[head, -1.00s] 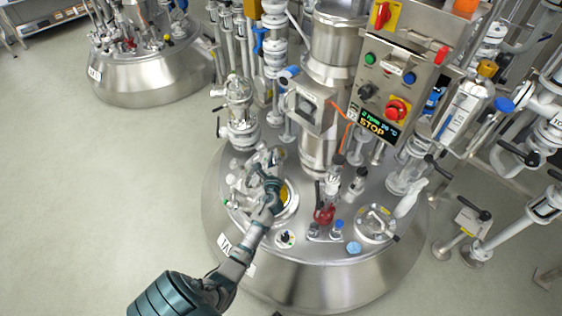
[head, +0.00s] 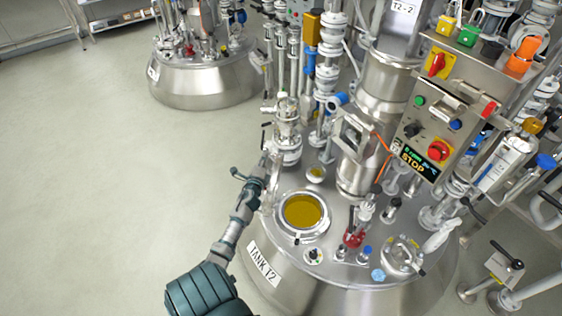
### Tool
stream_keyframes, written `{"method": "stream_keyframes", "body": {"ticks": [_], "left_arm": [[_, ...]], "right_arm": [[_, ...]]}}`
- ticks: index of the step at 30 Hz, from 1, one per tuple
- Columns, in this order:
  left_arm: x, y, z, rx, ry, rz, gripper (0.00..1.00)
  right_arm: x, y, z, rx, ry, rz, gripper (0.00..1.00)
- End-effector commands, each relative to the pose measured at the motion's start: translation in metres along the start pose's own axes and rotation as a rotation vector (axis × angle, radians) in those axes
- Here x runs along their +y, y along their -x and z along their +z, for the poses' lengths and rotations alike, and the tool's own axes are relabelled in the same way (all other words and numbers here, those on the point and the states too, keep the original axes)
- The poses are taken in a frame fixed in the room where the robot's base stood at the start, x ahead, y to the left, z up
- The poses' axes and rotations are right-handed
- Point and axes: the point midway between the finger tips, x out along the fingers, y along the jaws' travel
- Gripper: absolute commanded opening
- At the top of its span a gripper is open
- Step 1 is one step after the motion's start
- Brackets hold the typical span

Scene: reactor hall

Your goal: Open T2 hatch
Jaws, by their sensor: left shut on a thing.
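The T2 hatch opening (head: 303,211) is a round, uncovered ring in the tank top, and yellow-brown contents show inside it. The hatch lid (head: 267,187) stands swung up and away at the left of the opening, seen nearly edge-on and partly hidden. My left gripper (head: 250,181) is at the outer left side of the lid and is shut on the lid's handle; the fingers are small and the exact grip is hard to see. The tank (head: 262,262) carries a "TANK T2" label. My right gripper is not in view.
A valve stack (head: 287,135) rises just behind the lid. A control panel (head: 440,110) reading STOP overhangs the right side. A red-handled fitting (head: 353,238) and a smaller clamped port (head: 402,256) stand right of the opening. The floor at left is clear.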

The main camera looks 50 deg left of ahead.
Motion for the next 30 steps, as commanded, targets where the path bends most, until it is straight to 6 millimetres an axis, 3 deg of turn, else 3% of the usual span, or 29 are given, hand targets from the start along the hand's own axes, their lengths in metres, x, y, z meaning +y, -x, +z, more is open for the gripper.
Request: {"method": "stream_keyframes", "body": {"ticks": [3, 10, 27, 28, 30], "left_arm": [[0.009, -0.001, 0.022, -0.003, 0.069, 0.001, 0.00], [0.022, 0.000, 0.045, -0.001, 0.154, 0.002, 0.00], [0.028, 0.000, 0.051, 0.001, 0.185, 0.004, 0.00], [0.028, 0.000, 0.051, 0.001, 0.185, 0.004, 0.16], [0.028, 0.000, 0.051, 0.001, 0.184, 0.004, 0.33]], "right_arm": [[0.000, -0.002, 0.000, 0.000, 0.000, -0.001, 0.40], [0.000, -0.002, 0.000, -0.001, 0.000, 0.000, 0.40], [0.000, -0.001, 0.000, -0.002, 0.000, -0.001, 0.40], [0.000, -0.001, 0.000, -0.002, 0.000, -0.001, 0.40], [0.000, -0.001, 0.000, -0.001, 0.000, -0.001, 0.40]]}}
